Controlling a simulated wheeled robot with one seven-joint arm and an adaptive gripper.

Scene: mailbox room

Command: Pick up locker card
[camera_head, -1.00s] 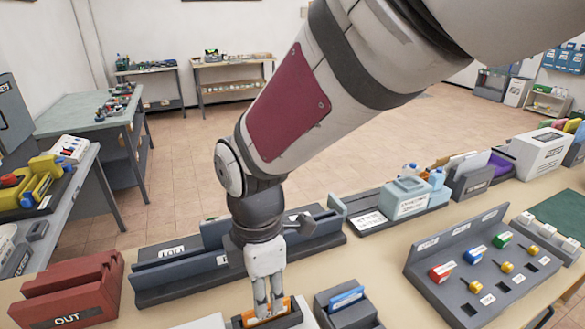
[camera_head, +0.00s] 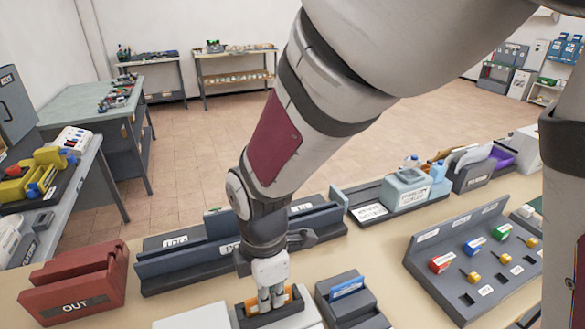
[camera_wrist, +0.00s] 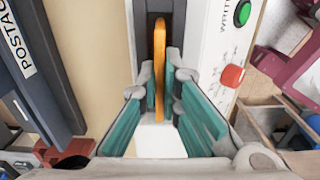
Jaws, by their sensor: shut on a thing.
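An orange card (camera_head: 288,296) stands upright in a small grey holder (camera_head: 262,319) at the bottom of the head view. My gripper (camera_head: 271,299) reaches down to it from above, its fingertips at the card. In the wrist view the orange card (camera_wrist: 159,60) is seen edge-on between the teal pads of my gripper (camera_wrist: 162,95), which is shut on it. The card's lower part is hidden in the holder, and its label cannot be read. A blue card (camera_head: 347,287) stands in a second grey holder (camera_head: 352,309) just to the right.
A red OUT tray (camera_head: 78,285) sits to the left, and a long dark sorting rack (camera_head: 190,265) lies behind my gripper. A slotted key panel (camera_head: 470,265) and a pale blue container (camera_head: 405,190) stand to the right. A white sheet or panel lies left of the orange card's holder.

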